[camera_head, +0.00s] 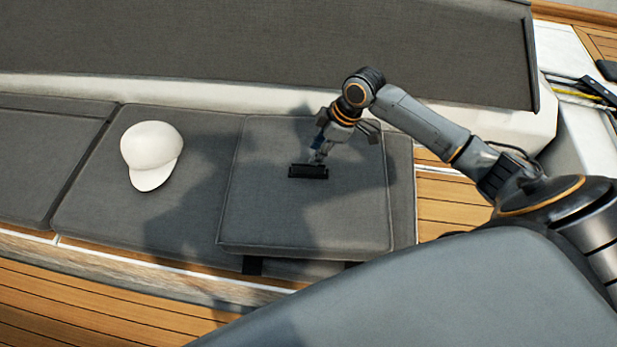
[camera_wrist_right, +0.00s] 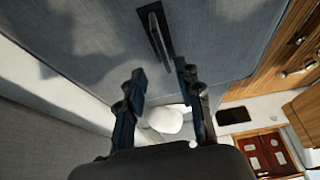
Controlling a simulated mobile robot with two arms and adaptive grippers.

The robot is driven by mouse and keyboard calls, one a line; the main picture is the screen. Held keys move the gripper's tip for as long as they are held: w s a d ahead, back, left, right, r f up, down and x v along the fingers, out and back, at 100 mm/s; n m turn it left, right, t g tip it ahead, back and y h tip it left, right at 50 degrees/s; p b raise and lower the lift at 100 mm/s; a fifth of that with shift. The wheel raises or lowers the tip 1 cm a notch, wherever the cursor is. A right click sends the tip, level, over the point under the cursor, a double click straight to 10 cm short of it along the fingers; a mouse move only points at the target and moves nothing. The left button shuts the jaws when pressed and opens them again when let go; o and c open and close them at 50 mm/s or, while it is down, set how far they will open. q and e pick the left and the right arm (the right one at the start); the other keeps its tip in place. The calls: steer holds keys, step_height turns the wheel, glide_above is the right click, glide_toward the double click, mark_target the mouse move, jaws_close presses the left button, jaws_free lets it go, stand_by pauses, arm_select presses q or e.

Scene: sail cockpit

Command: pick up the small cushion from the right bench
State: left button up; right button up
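The small cushion (camera_head: 270,215) is a dark grey square pad lying flat on the right bench (camera_head: 90,190). It has a black strap-like handle (camera_head: 308,171) on top, near its middle. My right gripper (camera_head: 318,154) is over the cushion, close to the handle. In the right wrist view its two fingers (camera_wrist_right: 160,72) are spread with a gap between them, and the handle (camera_wrist_right: 160,40) lies just past the fingertips. I cannot tell whether a finger touches it. My left gripper is not in view.
A white cap (camera_head: 151,154) lies on the bench left of the cushion. A grey backrest (camera_head: 250,45) runs behind the bench. Wooden deck slats (camera_head: 100,305) are in front. A rope and a black handle-like item (camera_head: 590,90) are at the far right.

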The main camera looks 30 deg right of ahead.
mark_target(308, 165)
steer(key=shift+w+a+f, duration=0.15)
steer(key=shift+a+f, duration=0.05)
steer(key=shift+f, duration=0.4)
steer(key=shift+w+f, duration=0.1)
steer(key=shift+f, duration=0.15)
steer(key=shift+a+f, duration=0.1)
steer(key=shift+f, duration=0.2)
steer(key=x, duration=0.3)
steer(key=shift+s+a+f+p, duration=0.15)
steer(key=shift+s+f+p, duration=0.1)
steer(key=shift+s+p, duration=0.15)
steer(key=shift+w+a+f, duration=0.15)
steer(key=shift+w+f, duration=0.05)
steer(key=shift+f, duration=0.35)
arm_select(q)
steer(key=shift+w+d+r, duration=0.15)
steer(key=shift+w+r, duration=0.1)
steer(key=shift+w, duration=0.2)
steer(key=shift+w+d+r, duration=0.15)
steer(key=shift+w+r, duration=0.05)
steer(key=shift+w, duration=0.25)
arm_select(e)
jaws_close()
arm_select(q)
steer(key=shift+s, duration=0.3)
arm_select(e)
steer(key=shift+r, duration=0.1)
